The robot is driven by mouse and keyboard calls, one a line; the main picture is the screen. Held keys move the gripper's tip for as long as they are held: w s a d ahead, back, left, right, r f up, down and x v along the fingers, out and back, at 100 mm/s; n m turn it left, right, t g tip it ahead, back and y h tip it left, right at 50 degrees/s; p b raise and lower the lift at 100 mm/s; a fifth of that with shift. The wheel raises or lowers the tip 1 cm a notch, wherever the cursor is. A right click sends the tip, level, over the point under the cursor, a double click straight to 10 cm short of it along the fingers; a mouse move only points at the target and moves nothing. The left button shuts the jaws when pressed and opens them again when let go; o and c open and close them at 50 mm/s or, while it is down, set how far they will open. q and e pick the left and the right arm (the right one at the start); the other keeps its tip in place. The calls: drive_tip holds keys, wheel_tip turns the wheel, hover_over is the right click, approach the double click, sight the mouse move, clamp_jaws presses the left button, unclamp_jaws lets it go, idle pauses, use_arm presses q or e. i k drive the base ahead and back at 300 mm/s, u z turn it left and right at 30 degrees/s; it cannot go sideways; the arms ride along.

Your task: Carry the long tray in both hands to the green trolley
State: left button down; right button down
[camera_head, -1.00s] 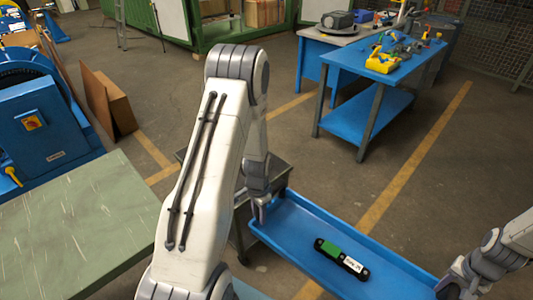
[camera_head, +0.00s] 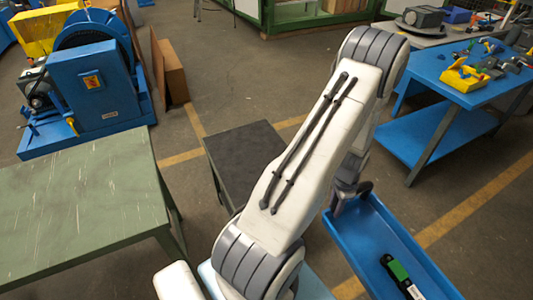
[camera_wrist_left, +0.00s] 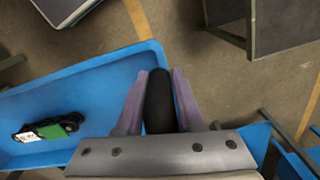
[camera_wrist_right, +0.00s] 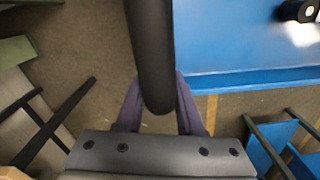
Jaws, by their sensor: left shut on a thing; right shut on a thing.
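The long blue tray (camera_head: 378,240) is at the lower right of the head view, cut off by the frame edge. It also shows in the left wrist view (camera_wrist_left: 100,75) and the right wrist view (camera_wrist_right: 240,40). My left gripper (camera_head: 350,188) is at its far end; in the left wrist view (camera_wrist_left: 160,75) it is shut on a black bar handle (camera_wrist_left: 160,105). My right gripper (camera_wrist_right: 157,80) is shut on another black handle (camera_wrist_right: 150,40); it is outside the head view. A green-topped table (camera_head: 80,205) stands at left; I cannot tell whether it has wheels.
A black and green device (camera_head: 403,277) with a white label lies in the tray. A low dark-topped table (camera_head: 245,155) stands between the green top and my left arm. A blue machine (camera_head: 95,95) is behind, and a blue workbench (camera_head: 450,80) with tools is at right.

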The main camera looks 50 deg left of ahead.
sight(259, 165)
drive_tip(key=u, duration=0.2)
drive_tip(key=i, duration=0.8)
drive_tip(key=u, duration=0.8)
drive_tip(key=i, duration=0.4)
drive_tip(key=u, duration=0.85)
drive_tip(key=i, duration=0.35)
drive_tip(key=u, duration=0.35)
